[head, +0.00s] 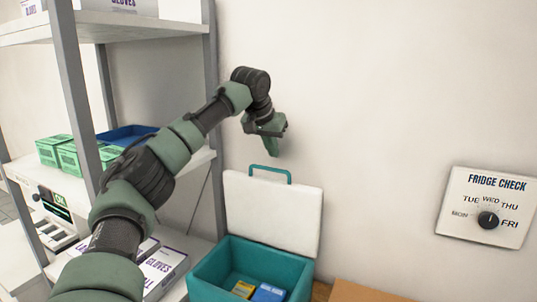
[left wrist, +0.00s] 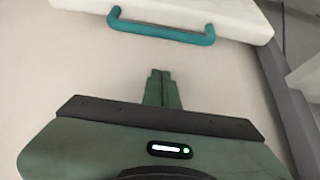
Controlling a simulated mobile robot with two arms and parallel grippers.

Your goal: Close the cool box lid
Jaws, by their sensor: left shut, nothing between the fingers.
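The teal cool box (head: 207,277) stands open at the bottom middle of the head view. Its white lid (head: 272,216) is upright at the back, near the wall, with a teal handle (head: 270,169) on its top edge. My left gripper (head: 271,150) is shut and empty, pointing down just above the handle and apart from it in the picture. In the left wrist view the shut fingers (left wrist: 160,88) show against the pale wall, with the handle (left wrist: 160,30) and the lid's edge (left wrist: 195,12) beyond them. My right gripper is in neither view.
A yellow pack (head: 243,289) and a blue pack (head: 268,293) lie inside the box. A shelf unit (head: 212,120) with glove boxes (head: 163,270), green boxes (head: 72,157) and a blue tray (head: 127,136) stands left. A fridge check dial panel (head: 487,207) hangs right.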

